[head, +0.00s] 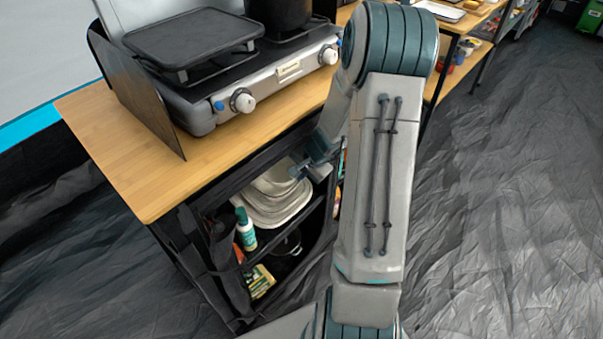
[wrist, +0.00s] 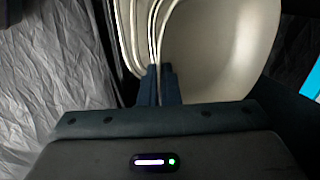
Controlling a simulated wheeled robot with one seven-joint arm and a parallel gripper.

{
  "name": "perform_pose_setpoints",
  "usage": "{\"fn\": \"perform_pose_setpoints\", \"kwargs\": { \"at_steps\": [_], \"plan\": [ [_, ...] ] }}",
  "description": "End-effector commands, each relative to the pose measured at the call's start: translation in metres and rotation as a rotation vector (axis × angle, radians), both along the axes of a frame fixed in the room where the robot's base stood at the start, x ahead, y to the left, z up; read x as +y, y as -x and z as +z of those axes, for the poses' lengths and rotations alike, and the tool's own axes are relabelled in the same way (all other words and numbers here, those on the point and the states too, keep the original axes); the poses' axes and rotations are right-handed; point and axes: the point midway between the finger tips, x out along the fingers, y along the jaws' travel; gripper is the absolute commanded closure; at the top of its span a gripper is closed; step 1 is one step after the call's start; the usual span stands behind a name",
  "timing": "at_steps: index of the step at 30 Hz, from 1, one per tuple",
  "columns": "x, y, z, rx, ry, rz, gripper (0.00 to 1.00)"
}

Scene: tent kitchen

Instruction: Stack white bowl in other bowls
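White and cream bowls sit nested on the upper shelf under the counter; the stack (head: 268,212) shows layered rims at its lower side. The top white bowl (head: 276,178) is tilted, with its pale inside facing me. In the wrist view this white bowl (wrist: 222,45) fills the upper right, and the rims of the other bowls (wrist: 128,35) run close together on its left. My gripper (head: 300,170) is at the right edge of the bowls. In the wrist view my gripper (wrist: 160,72) has its fingers nearly together on the white bowl's rim. The exact contact is partly hidden.
The wooden counter (head: 130,165) with a stove (head: 260,85) is above the shelf. A green-and-white bottle (head: 245,230) stands left of the bowls. A yellow-green box (head: 261,281) and a dark pot (head: 288,243) are on the lower shelf. The floor at right is clear.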

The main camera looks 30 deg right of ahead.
Motion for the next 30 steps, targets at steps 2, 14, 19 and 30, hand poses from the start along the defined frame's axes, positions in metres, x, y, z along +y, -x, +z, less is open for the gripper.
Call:
{"fn": "perform_pose_setpoints", "kwargs": {
  "at_steps": [2,14,19,30],
  "plan": [
    [0.000,0.000,-0.003,0.000,0.000,0.000,1.00],
    [0.000,0.000,-0.012,0.000,-0.002,0.000,1.00],
    [0.000,0.000,-0.012,0.001,-0.001,0.000,0.91],
    [0.000,0.000,-0.011,0.000,0.000,-0.001,0.75]
  ]
}}
